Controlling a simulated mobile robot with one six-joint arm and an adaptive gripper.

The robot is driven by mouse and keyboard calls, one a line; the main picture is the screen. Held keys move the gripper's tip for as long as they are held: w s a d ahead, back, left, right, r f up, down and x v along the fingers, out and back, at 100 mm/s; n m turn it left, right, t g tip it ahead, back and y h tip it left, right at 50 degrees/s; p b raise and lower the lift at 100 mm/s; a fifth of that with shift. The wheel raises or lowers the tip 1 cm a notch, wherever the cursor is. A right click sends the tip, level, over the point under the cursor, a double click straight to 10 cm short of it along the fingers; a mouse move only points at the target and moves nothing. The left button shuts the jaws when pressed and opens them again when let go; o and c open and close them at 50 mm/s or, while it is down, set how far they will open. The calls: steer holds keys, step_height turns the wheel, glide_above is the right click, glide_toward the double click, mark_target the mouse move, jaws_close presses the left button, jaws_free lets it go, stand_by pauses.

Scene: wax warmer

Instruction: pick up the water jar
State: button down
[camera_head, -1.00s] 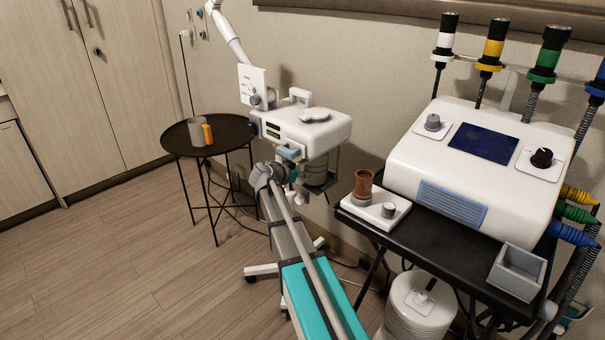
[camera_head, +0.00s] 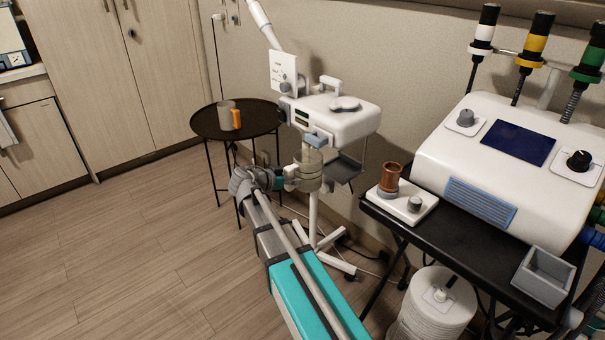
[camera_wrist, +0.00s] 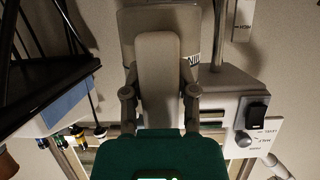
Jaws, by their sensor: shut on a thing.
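The water jar (camera_head: 310,172) is a pale, see-through round jar. My gripper (camera_head: 289,177) is shut on it from its left side in the head view. The jar is off to the left of the grey bracket (camera_head: 346,168) under the white steamer head (camera_head: 338,114), in front of the stand's pole. The exact finger contact is hidden.
A black round table (camera_head: 264,118) with a grey-and-orange mug (camera_head: 228,115) stands behind. To the right, a black cart (camera_head: 450,245) carries a white machine (camera_head: 520,150) and a small white warmer base (camera_head: 408,212). Wood floor on the left is clear.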

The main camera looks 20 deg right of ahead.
steer(key=shift+s+a, duration=0.3)
steer(key=shift+a, duration=0.5)
steer(key=c, duration=1.1)
jaws_free()
jaws_close()
